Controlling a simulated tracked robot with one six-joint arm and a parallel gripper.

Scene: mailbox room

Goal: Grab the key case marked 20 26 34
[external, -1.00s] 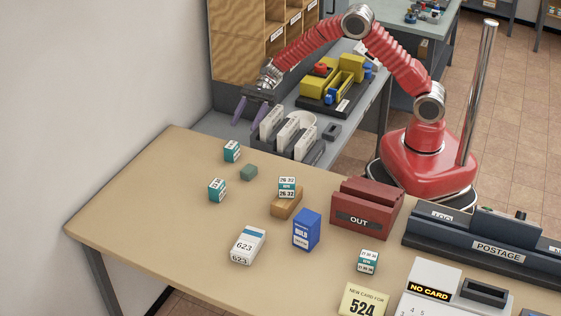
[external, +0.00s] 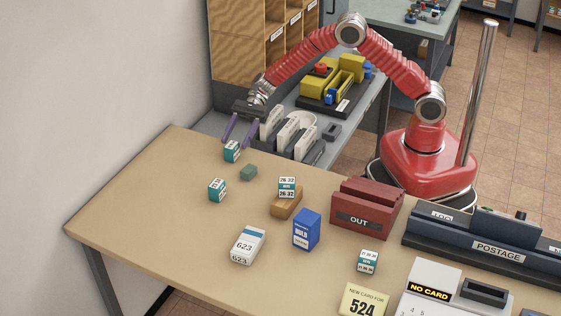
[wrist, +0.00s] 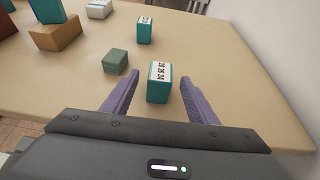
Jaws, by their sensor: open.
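Several teal-and-white key cases stand on the tan table. In the wrist view this case (wrist: 158,83) stands upright between and slightly beyond my fingers, with clear gaps on both sides. My gripper (external: 236,143) is open and empty, its purple fingers pointing down just above and behind that case. A second case (external: 217,190) stands nearer the camera, also ahead in the wrist view (wrist: 145,30). A third case (external: 287,187), marked 26 32, rests on a wooden block. A fourth case (external: 368,261) stands front right.
A small green block (external: 248,172) sits just right of the far left case. The table's left side is clear.

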